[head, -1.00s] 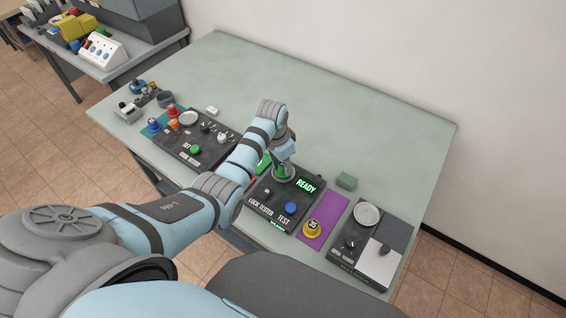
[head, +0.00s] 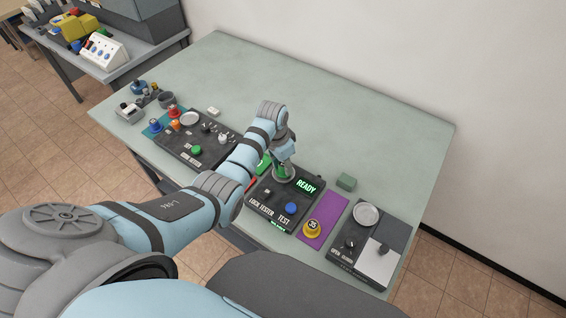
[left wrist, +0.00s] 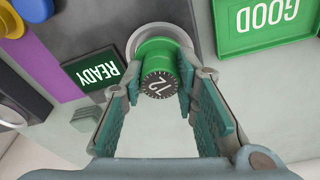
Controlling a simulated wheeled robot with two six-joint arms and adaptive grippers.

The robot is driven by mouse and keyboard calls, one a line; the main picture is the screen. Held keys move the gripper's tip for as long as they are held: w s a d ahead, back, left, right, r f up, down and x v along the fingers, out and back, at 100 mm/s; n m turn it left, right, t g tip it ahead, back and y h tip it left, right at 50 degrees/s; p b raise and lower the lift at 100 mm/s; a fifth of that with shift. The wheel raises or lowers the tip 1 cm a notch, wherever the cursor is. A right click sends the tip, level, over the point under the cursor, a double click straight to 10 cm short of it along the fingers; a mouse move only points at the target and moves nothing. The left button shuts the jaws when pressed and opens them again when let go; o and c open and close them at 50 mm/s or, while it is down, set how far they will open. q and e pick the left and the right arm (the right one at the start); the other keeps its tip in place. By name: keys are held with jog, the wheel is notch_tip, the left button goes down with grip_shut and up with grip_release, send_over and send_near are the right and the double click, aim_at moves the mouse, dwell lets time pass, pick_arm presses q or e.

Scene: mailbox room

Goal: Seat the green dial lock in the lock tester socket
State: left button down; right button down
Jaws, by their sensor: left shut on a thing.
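The green dial lock (left wrist: 160,70) shows a black dial marked 12 in the left wrist view. It stands at the pale round socket ring (left wrist: 134,42) of the dark lock tester (head: 262,208). Whether it is fully down in the socket I cannot tell. My left gripper (left wrist: 160,88) is shut on the lock, one finger on each side. In the head view my left gripper (head: 284,163) points down over the socket and mostly hides the lock. The tester's display (head: 306,187) reads READY. My right gripper is not in view.
A blue TEST button (head: 291,208) sits on the tester's front. A yellow dial lock (head: 312,229) stands on a purple mat (head: 330,215) to the right. A green GOOD tray (left wrist: 262,42) lies beside the socket. A small green block (head: 346,182) is behind. The table's back is clear.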

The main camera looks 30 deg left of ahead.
pick_arm(q)
jog(key=shift+p, duration=0.35)
jog(key=shift+f, duration=0.15)
dwell(0.7)
jog(key=shift+f+b, duration=0.4)
jog(key=shift+f, duration=0.1)
jog(key=shift+f, duration=0.1)
jog(key=c, duration=1.2)
grip_release()
jog(key=shift+o, duration=1.3)
